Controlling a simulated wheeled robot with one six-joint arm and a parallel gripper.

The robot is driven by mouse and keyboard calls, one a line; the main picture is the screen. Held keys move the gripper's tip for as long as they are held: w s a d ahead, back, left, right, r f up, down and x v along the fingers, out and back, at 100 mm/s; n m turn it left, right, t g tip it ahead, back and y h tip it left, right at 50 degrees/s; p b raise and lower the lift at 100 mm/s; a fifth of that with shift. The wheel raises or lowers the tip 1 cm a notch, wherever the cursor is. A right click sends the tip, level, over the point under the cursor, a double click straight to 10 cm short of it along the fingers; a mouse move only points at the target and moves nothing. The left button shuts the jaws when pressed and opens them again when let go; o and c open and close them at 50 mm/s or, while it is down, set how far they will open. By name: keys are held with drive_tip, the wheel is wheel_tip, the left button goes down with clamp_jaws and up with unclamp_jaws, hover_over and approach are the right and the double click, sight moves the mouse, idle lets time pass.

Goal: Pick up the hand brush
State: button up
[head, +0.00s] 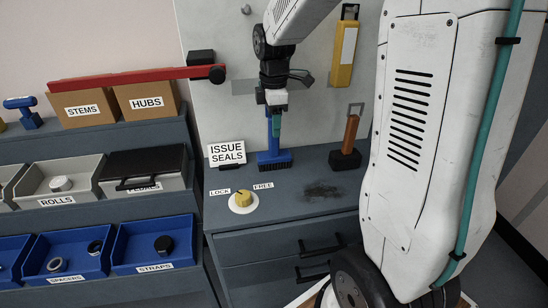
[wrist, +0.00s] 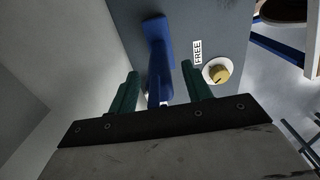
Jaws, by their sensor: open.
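The blue hand brush (head: 273,156) stands upright on the grey cabinet top, its dark bristles down and its handle up, in front of the back panel. My gripper (head: 275,122) is above it, pointing down, with its teal fingers at the handle. In the wrist view the brush's blue handle (wrist: 154,68) lies between the two open green fingers of my gripper (wrist: 160,72), with visible gaps on both sides. Part of the handle is hidden by the fingers in the head view.
An "ISSUE SEALS" sign (head: 227,154) stands left of the brush. A yellow knob (head: 243,198) marked LOCK and FREE is in front. An orange-handled tool (head: 350,135) with a dark base stands to the right. A red bar (head: 140,78) crosses at the left.

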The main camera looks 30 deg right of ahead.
drive_tip(key=c, duration=1.1)
drive_tip(key=shift+o, duration=0.2)
